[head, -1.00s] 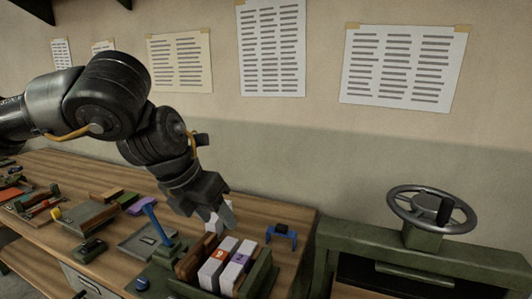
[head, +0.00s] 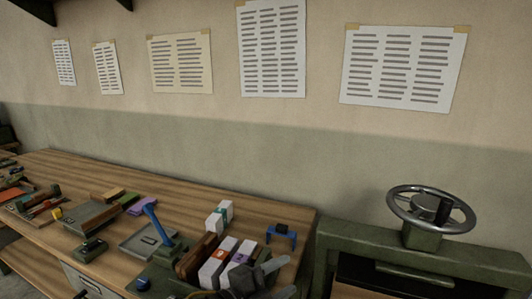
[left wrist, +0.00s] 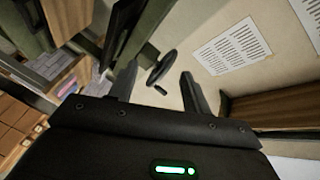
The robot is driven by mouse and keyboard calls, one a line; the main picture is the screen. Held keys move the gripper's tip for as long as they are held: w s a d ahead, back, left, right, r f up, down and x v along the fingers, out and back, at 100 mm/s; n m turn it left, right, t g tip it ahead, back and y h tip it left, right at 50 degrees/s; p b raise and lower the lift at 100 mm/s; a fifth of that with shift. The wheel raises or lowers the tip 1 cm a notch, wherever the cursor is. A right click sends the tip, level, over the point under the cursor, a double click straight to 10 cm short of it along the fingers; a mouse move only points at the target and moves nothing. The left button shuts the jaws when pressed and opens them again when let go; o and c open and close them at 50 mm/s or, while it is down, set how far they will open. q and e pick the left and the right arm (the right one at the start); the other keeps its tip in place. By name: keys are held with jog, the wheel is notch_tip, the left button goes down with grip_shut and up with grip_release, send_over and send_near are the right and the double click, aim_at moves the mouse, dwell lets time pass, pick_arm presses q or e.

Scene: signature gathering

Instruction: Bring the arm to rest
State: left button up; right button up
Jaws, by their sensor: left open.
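My left gripper (head: 275,275) shows low in the head view, in front of the rack of blocks at the bench's front right. Its two fingers are apart and nothing is between them. In the left wrist view the open fingers (left wrist: 160,90) point toward the wall and the handwheel. Most of my left arm is below the head view's edge. My right gripper does not show in either view.
A machine with a handwheel (head: 432,208) stands at right.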

pick_arm(q)
jog(key=s+a+f+n+y, duration=0.3)
jog(key=a+f+n+y, duration=0.2)
jog(key=a+f+n, duration=0.3)
jog(key=s+a+f+n+y, duration=0.35)
jog(key=a+f+n, duration=0.25)
jog(key=a+f, duration=0.3)
jog(key=s+a+f+n+g+y, duration=0.2)
jog(key=s+a+f+n+g, duration=0.1)
jog(key=s+a+f, duration=0.4)
jog(key=s+a+f+n+g+y, duration=0.25)
jog(key=s+f+n+g, duration=0.2)
jog(key=s, duration=0.55)
notch_tip(320, 180, down, 36)
jog(key=s+a+b, duration=0.2)
jog(key=s+b, duration=0.1)
jog(key=b, duration=0.5)
jog(key=s+a+f+g+b, duration=0.1)
jog(key=s+f+b, duration=0.1)
jog(key=s+f, duration=0.5)
jog(key=s+a+f+m+b, duration=0.1)
jog(key=s+a+f+b, duration=0.1)
jog(key=s+f, duration=0.6)
notch_tip(320, 180, down, 5)
jog(key=shift+a+r+g+b, duration=0.1)
jog(key=shift+a+g+b, duration=0.2)
jog(key=shift+b, duration=0.35)
